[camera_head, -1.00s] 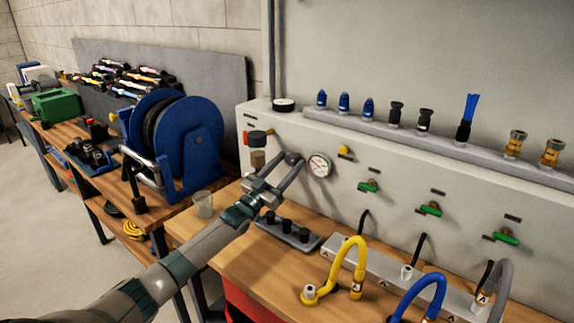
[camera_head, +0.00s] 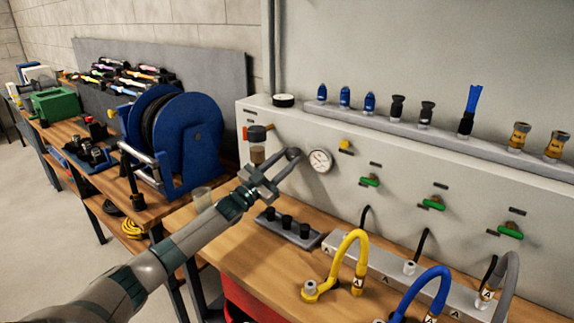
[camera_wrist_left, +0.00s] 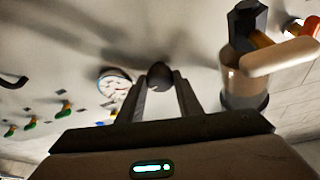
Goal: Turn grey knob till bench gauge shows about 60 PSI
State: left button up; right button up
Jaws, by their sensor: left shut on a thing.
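The grey knob (camera_wrist_left: 160,74) sticks out from the light panel. It also shows in the head view (camera_head: 293,154), partly covered by my gripper. My left gripper (camera_head: 277,173) is shut on the knob, with one finger on each side of it. The round bench gauge (camera_head: 320,160) has a white face and is on the panel just right of the knob. Its needle is too small to read. In the left wrist view, a finger and the shadow lie close to the gauge (camera_wrist_left: 114,84). My right gripper is not in view.
An orange-handled valve (camera_head: 258,133) with a brownish bowl (camera_head: 257,154) sits just left of the knob. Green valves (camera_head: 370,181) line the panel to the right.

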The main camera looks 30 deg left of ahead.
pick_arm(q)
jog(key=m+h+b, duration=0.1)
jog(key=m, duration=0.2)
jog(key=shift+a+g, duration=0.1)
jog(key=shift+g, duration=0.3)
jog(key=shift+m+h, duration=0.3)
jog(key=shift+m, duration=0.1)
jog(key=shift+r+m+g, duration=0.1)
jog(key=shift+m+g, duration=0.2)
jog(key=shift+m, duration=0.3)
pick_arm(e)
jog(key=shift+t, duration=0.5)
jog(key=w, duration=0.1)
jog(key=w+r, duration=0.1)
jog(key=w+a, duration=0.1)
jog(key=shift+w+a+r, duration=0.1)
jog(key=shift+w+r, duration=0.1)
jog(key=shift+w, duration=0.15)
pick_arm(q)
jog(key=o, duration=1)
jog(key=shift+o, duration=0.2)
